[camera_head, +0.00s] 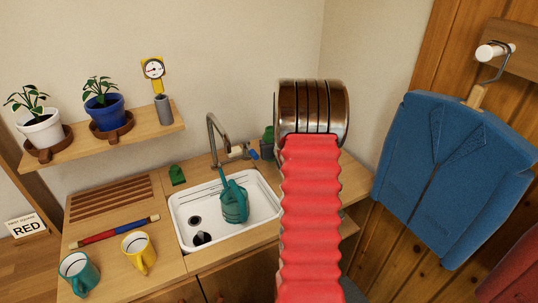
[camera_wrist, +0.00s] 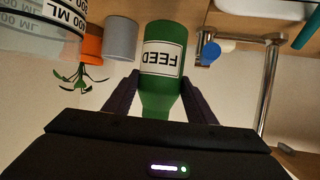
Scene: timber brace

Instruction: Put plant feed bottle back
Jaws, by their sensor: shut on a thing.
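The green plant feed bottle (camera_wrist: 163,42), with a white FEED label, is between the two dark fingers of my gripper (camera_wrist: 160,92) in the wrist view. The gripper is shut on it around its narrower upper part. The bottle and its label show upside down there, base towards the wooden surface at the picture's top; I cannot tell whether the base touches that surface. In the head view my red arm sleeve and metal joint hide my gripper.
In the wrist view a clear measuring vessel (camera_wrist: 45,35), a grey cylinder (camera_wrist: 121,38) and an orange pot (camera_wrist: 92,42) stand left of the bottle, a tap (camera_wrist: 268,85) right. The sink (camera_head: 262,205) holds a teal watering can (camera_head: 234,202). A blue jacket (camera_head: 450,170) hangs right.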

